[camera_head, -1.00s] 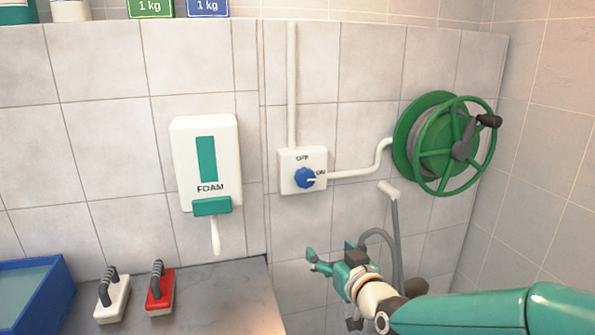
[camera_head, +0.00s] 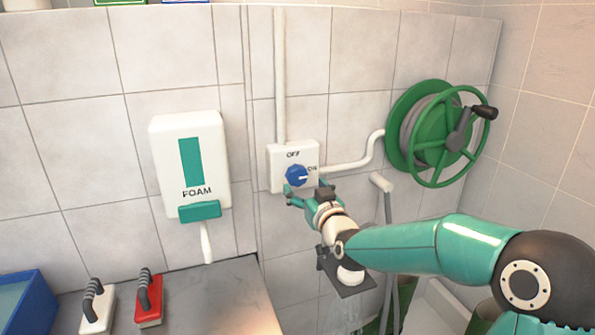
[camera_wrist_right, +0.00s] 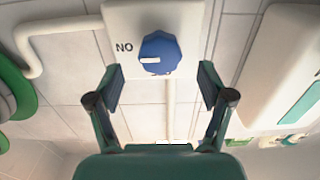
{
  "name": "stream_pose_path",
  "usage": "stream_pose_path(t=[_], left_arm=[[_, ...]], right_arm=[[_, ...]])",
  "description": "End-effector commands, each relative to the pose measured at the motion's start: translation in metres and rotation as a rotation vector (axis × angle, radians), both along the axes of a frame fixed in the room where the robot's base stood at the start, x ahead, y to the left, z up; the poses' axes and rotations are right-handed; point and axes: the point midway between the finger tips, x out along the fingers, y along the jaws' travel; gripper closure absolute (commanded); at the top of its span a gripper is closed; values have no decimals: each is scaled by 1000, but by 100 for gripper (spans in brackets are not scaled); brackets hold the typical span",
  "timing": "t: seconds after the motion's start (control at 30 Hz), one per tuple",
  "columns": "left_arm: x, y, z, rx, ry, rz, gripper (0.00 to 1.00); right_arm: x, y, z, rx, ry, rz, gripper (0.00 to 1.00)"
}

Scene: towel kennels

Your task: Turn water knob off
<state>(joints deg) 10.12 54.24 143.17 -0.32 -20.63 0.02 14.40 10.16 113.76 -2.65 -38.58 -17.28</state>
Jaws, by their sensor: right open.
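The blue water knob (camera_head: 297,176) sits on a white wall plate (camera_head: 279,161) marked OFF at the top and ON at the right. Its white pointer faces the ON mark. My right gripper (camera_head: 306,189) is just below the knob in the head view, with its fingers open and empty. In the right wrist view, the knob (camera_wrist_right: 162,56) lies ahead, between and beyond the two spread fingertips (camera_wrist_right: 161,86), and they appear apart from it. My left gripper is not in view.
A white pipe runs from the plate to a green hose reel (camera_head: 436,135) at the right. A foam dispenser (camera_head: 189,160) hangs to the left. A white brush (camera_head: 98,312) and a red brush (camera_head: 149,300) lie on the grey counter (camera_head: 215,300) by a blue tub (camera_head: 28,300).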

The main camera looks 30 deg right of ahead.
Motion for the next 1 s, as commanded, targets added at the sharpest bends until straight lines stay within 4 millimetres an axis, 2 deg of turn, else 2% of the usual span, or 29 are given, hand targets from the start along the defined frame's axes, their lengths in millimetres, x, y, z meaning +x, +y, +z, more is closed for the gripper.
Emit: stream_pose_path(t=[0.1,0.3,0.5,0.73,0.77,1.0], left_arm=[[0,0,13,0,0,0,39],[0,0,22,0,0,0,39],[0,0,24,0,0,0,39],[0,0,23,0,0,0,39],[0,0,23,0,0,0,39],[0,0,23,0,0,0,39]], right_arm=[[24,-6,3,-1,1,0,20],[51,-12,1,0,1,0,20],[60,-15,0,0,1,0,20],[60,-15,-1,0,0,0,20],[60,-15,-1,0,0,0,22],[60,-15,0,0,0,0,62]])
